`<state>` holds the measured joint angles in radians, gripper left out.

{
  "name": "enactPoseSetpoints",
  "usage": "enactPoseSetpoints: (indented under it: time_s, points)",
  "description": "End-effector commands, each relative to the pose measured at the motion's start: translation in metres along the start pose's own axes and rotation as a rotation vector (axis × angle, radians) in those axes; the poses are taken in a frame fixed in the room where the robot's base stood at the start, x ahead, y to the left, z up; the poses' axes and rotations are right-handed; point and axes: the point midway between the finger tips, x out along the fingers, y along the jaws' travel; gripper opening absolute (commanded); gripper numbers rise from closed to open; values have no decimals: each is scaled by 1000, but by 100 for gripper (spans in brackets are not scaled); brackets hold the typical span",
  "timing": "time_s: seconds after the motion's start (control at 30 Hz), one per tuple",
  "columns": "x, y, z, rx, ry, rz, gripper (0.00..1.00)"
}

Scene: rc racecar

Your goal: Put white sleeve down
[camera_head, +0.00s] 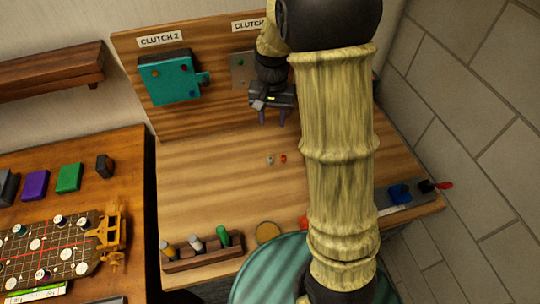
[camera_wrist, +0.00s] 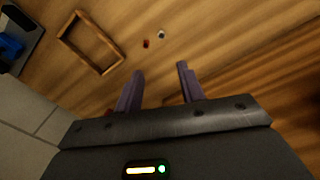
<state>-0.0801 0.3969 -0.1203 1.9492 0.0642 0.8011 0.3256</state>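A small whitish piece (camera_head: 270,160), which may be the white sleeve, stands on the wooden bench beside a small red piece (camera_head: 283,158). They also show in the wrist view, the whitish one (camera_wrist: 161,34) and the red one (camera_wrist: 146,43), apart from my fingers. My gripper (camera_head: 272,121) is above the bench near the back board, with its two purple fingers apart. In the wrist view no object shows between the fingertips (camera_wrist: 161,69). A wooden rack (camera_head: 204,261) at the front left holds a white cylinder (camera_head: 196,243) and a green one (camera_head: 222,235).
The back board (camera_head: 125,60) carries a teal box (camera_head: 168,80) under a "CLUTCH 2" label. A grey tray (camera_head: 408,198) with a blue part is at the right edge. A wooden frame (camera_wrist: 72,52) lies on the bench. The bench's left middle is clear.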

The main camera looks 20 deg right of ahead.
Motion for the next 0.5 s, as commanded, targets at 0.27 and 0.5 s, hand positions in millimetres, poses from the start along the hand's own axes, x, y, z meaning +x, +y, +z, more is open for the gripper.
enactPoseSetpoints:
  time_s: [0.27,0.5]
  points:
    - [6,0,0,-1,-1,0,39]
    - [42,1,2,-1,-5,1,39]
